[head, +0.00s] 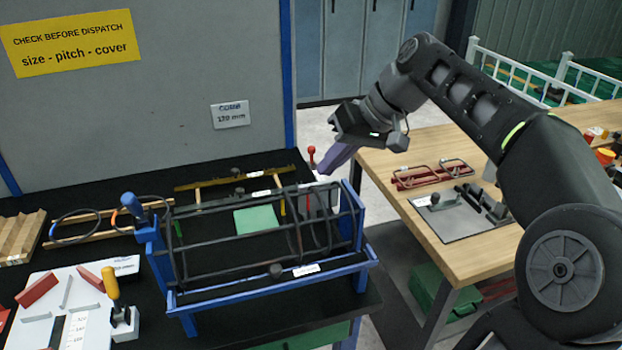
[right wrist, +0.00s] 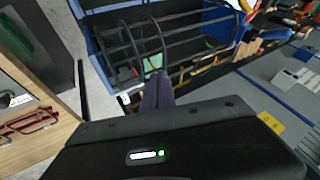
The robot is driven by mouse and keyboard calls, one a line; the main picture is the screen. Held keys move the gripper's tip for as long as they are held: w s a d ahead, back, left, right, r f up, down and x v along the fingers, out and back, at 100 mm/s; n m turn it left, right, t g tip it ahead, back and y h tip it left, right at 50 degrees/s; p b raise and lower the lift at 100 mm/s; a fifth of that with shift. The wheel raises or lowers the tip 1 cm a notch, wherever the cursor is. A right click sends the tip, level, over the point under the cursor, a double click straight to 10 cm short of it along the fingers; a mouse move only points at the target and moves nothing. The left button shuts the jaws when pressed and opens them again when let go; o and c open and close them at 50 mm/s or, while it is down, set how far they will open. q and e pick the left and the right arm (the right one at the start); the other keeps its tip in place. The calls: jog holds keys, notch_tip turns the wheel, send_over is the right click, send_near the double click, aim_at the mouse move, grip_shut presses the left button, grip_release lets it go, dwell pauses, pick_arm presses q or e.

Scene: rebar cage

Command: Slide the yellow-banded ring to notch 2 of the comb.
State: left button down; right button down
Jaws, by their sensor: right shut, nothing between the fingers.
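The rebar cage is a set of dark long bars (head: 225,268) held in a blue frame (head: 270,290) on the black bench. Several dark rings (head: 297,225) stand around the bars near the cage's right end; these rings (right wrist: 130,45) also show in the right wrist view. I cannot tell which has a yellow band. A long yellow bar (head: 215,182) lies behind the cage; I cannot tell whether it is the comb, and no notch numbers are readable. My right gripper (head: 340,158), with purple fingers, is shut and empty, above and beyond the cage's right end.
Loose rings (head: 75,226) lie on a wooden rack at left. A white board (head: 60,300) with red blocks and a yellow-handled tool (head: 112,285) is at front left. A wooden table (head: 430,215) with red frames (head: 425,178) stands at right, across a gap.

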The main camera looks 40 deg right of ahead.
pick_arm(q)
jog(key=shift+s+r+p, duration=0.1)
jog(key=shift+r+p, duration=0.35)
jog(key=shift+p, duration=0.05)
pick_arm(e)
jog(key=x, duration=0.9)
jog(key=shift+f, duration=0.35)
jog(key=shift+w, duration=0.1)
pick_arm(q)
jog(key=shift+f, duration=0.2)
pick_arm(e)
jog(key=w+a, duration=0.4)
jog(key=a, duration=0.7)
jog(key=shift+a, duration=0.35)
jog(key=shift+r, duration=0.1)
